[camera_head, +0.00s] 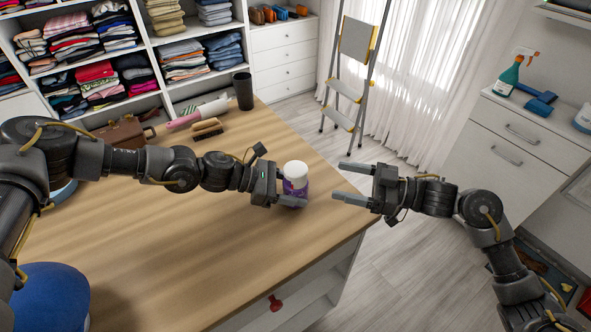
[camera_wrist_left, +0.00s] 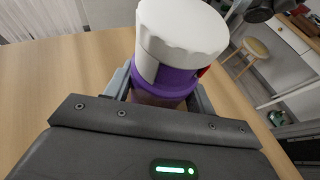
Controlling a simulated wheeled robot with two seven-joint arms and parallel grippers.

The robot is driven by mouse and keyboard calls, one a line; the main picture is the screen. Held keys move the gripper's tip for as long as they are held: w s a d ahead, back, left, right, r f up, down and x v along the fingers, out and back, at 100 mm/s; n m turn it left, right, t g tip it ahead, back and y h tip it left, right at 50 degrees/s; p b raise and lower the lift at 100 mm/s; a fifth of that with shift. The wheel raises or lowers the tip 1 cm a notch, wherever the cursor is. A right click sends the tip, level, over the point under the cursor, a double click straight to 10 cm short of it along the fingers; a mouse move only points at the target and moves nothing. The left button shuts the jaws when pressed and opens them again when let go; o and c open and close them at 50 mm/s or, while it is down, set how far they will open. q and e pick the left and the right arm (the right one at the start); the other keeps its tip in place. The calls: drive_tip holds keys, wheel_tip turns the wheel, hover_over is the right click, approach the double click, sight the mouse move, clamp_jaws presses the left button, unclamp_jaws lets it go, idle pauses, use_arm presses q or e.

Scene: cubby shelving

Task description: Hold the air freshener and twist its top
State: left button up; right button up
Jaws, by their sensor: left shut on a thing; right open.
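The air freshener (camera_head: 295,184) is a purple canister with a white top (camera_head: 295,169). It stands upright at the right part of the wooden table, or is held close above it; I cannot tell which. My left gripper (camera_head: 291,200) is shut on its purple body. In the left wrist view the white ridged top (camera_wrist_left: 183,30) and the purple body (camera_wrist_left: 170,80) show between the fingers. My right gripper (camera_head: 352,197) is open and empty, to the right of the air freshener and apart from it, with its fingers pointing left.
The wooden table (camera_head: 170,270) is mostly bare in front. A dark cup (camera_head: 243,91), brushes (camera_head: 206,128) and a brown bag (camera_head: 122,134) lie toward its back. A stepladder (camera_head: 350,85) stands behind. A white cabinet (camera_head: 515,140) with a green spray bottle (camera_head: 508,78) stands at right.

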sight(295, 168)
drive_tip(key=x, duration=1.2)
drive_tip(key=shift+a, duration=0.1)
drive_tip(key=c, duration=1)
drive_tip(key=shift+o, duration=0.2)
